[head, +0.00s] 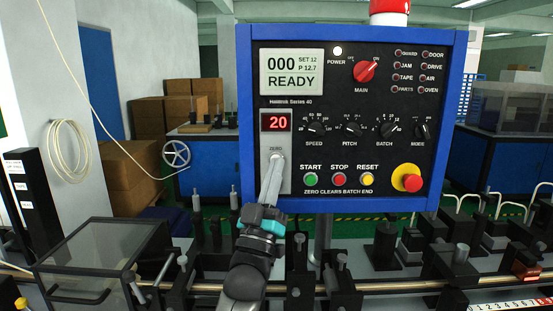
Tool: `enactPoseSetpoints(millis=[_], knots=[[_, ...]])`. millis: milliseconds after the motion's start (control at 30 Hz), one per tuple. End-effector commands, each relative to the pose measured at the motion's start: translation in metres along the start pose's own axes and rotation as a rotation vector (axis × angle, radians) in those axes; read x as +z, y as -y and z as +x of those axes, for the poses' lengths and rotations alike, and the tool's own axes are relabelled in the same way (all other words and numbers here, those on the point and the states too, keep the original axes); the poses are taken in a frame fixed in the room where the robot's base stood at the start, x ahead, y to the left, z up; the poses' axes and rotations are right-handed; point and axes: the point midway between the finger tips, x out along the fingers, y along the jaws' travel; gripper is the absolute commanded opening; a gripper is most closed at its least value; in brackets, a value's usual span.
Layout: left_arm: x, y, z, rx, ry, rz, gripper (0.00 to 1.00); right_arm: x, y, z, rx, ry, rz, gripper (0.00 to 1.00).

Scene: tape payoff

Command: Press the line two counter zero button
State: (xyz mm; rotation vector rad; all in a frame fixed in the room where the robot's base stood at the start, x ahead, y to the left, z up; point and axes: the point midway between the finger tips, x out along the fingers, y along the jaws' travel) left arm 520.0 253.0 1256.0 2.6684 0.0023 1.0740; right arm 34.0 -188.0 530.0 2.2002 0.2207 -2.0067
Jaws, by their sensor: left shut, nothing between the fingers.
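The blue-framed control panel (347,115) faces me in the middle. Its screen (292,72) reads 000, SET 12, P 12.7, READY. A counter plate (281,180) on its left has a red display (277,121) showing 20 and a label ZERO. My left gripper (276,160) is shut and empty, with its tips at the plate just below the ZERO label. The button there is hidden behind the fingertips, and I cannot tell whether they touch it. My right gripper is not in view.
Below are green START (311,180), red STOP (339,180) and yellow RESET (367,180) buttons, and a red emergency knob (412,182) at right. Black machine fixtures (385,245) line the bench. A clear-lidded box (95,260) stands at lower left.

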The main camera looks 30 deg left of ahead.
Motion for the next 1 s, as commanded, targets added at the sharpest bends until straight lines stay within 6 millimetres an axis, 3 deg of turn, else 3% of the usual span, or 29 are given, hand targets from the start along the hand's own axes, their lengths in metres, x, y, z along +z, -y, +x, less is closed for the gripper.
enactPoseSetpoints(millis=[267, 700, 1000], knots=[[-0.002, -0.002, -0.003, 0.000, 0.001, -0.002, 0.00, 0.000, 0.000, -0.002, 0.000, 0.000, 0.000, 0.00], [-0.024, -0.024, -0.032, 0.000, 0.002, -0.003, 0.00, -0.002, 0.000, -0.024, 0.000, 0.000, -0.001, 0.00], [-0.031, -0.031, -0.042, 0.000, -0.001, -0.001, 0.00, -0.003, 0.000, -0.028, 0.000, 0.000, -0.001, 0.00]])
